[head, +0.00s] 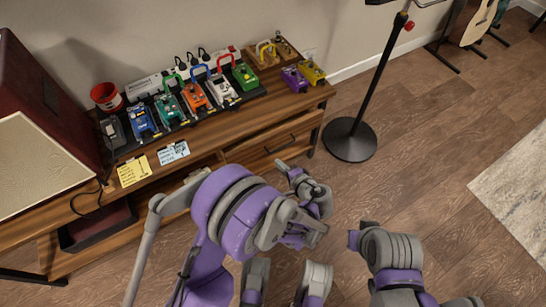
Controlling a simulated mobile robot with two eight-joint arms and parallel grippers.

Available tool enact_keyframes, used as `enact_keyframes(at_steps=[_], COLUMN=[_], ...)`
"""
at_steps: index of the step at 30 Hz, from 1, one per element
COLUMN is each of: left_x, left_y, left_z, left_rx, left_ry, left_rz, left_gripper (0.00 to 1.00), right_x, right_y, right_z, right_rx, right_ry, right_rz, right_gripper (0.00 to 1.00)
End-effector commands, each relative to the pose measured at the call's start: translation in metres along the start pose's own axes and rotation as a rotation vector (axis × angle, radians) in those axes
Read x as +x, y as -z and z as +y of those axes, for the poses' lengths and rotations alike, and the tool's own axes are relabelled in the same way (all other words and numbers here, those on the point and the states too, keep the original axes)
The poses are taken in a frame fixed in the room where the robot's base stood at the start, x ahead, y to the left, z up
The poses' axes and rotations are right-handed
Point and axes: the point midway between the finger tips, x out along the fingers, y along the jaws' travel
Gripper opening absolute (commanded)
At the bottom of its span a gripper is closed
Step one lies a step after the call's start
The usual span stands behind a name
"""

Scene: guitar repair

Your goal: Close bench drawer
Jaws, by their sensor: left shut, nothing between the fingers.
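The wooden bench (170,188) stands along the wall at the left. Its drawer front (262,158), with a dark bar handle (281,144), is below the right part of the bench top. I cannot tell from this angle how far the drawer stands out. My left gripper (284,167) is shut and empty, in front of the drawer and below its handle in the picture. I cannot tell whether it touches the drawer front. My purple left arm hides part of the bench's lower front. My right arm shows at the lower right, but its gripper is not in view.
Several colored pedals (196,96) sit on the bench top beside a red cup (106,96), a yellow note (133,170) and a blue note (173,152). A large amplifier (38,165) stands at the left. A black stand base (350,139) is right of the bench. The wooden floor between is clear.

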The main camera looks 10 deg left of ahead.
Motion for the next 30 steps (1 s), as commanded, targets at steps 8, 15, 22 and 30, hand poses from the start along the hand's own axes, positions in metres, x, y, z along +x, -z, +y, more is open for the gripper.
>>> enact_keyframes(at_steps=[8,15,22,30], left_x=[0.061,0.102,0.119,0.12], left_y=[-0.001,-0.001,-0.001,0.0], left_z=[0.002,-0.008,-0.019,-0.02], left_rx=[-0.002,-0.002,-0.001,-0.001], left_ry=[-0.002,-0.002,-0.002,-0.002], left_rz=[-0.005,-0.003,-0.001,0.0], left_gripper=[0.0,0.0,0.0,0.0], right_x=[0.016,0.024,0.027,0.027], right_y=[-0.003,-0.005,-0.006,-0.006], right_z=[0.0,-0.001,-0.001,-0.001], right_rx=[0.002,0.002,0.002,0.002], right_ry=[0.001,0.002,0.002,0.002], right_rz=[-0.004,-0.006,-0.006,-0.006], right_gripper=[0.0,0.0,0.0,0.0])
